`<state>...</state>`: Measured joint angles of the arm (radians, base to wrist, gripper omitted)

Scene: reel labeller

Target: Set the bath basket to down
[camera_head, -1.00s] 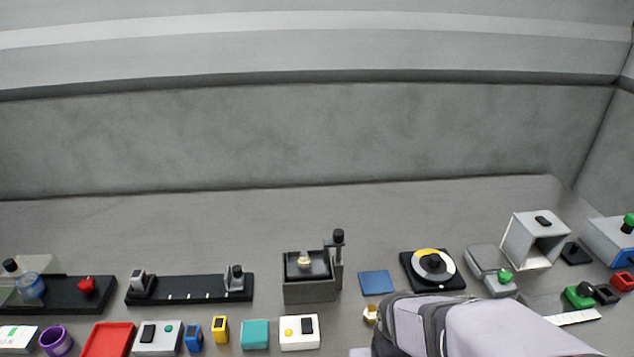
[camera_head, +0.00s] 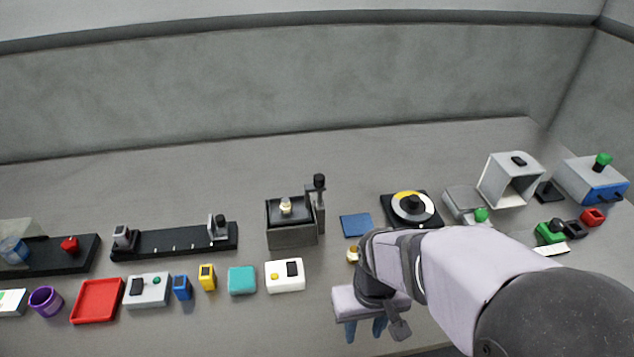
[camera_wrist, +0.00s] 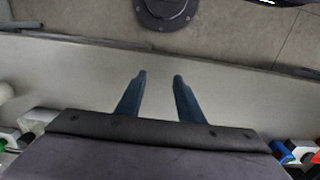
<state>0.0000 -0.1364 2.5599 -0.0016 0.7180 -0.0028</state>
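The bath is a dark grey box (camera_head: 291,236) near the middle of the table in the head view. A dark tray, seemingly the basket (camera_head: 275,213), shows at its top with a small cream-coloured piece (camera_head: 286,205) on it. An upright post with a black knob (camera_head: 319,182) stands at its right side. My gripper (camera_head: 365,335) is in front and to the right of the bath, well apart from it. Its two blue fingers are spread with nothing between them in the wrist view (camera_wrist: 159,78), pointing towards the table's edge and the floor.
A white box with a yellow button (camera_head: 285,276) stands in front of the bath. A blue pad (camera_head: 356,225) and a black turntable (camera_head: 412,208) lie to its right. A black rail (camera_head: 175,241) lies to its left. The table behind the bath is clear.

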